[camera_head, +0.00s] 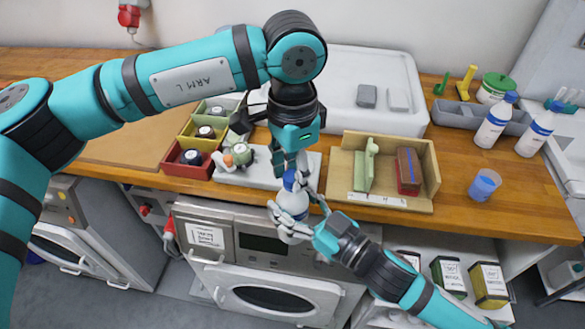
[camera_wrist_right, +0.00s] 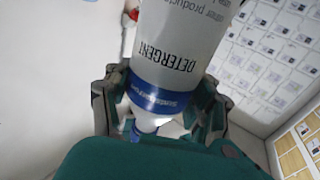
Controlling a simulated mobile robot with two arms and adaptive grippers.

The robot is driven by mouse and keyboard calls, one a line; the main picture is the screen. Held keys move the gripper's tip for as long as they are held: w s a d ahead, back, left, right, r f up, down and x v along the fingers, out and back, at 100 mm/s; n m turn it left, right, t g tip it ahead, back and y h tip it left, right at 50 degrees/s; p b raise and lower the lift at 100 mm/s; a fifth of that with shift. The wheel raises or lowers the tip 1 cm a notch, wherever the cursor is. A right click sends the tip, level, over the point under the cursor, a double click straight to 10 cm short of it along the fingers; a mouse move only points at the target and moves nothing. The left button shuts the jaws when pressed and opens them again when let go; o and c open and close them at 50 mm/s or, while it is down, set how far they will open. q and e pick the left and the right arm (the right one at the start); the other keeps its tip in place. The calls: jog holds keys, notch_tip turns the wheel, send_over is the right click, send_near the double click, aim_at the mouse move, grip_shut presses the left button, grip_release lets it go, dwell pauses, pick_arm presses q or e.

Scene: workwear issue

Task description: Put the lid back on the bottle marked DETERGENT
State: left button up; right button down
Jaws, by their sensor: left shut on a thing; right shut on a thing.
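The white bottle (camera_head: 292,204) is held in front of the bench edge. In the right wrist view the bottle (camera_wrist_right: 180,45) shows DETERGENT upside down and a blue band. My right gripper (camera_head: 296,222) is shut on its body from the lower right; its fingers also flank it in the wrist view (camera_wrist_right: 163,105). My left gripper (camera_head: 292,170) is above, pointing down, shut on the blue lid (camera_head: 289,181) at the bottle's top. A blue piece, likely the lid (camera_wrist_right: 148,123), shows below the band in the wrist view. Fingers hide the join, so I cannot tell whether the lid is seated.
Behind are a white tray (camera_head: 340,118), a wooden organiser (camera_head: 428,160) and coloured bins (camera_head: 186,170). Two blue-capped bottles (camera_head: 495,122) (camera_head: 541,131) and a blue cup (camera_head: 484,185) stand at the right. Bare bench (camera_head: 525,205) lies at far right. Machine fronts (camera_head: 270,290) are below.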

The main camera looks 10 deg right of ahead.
pick_arm(q)
jog(key=o, duration=0.7)
jog(key=shift+r, duration=0.1)
jog(key=shift+r, duration=2.2)
jog(key=shift+c, duration=0.5)
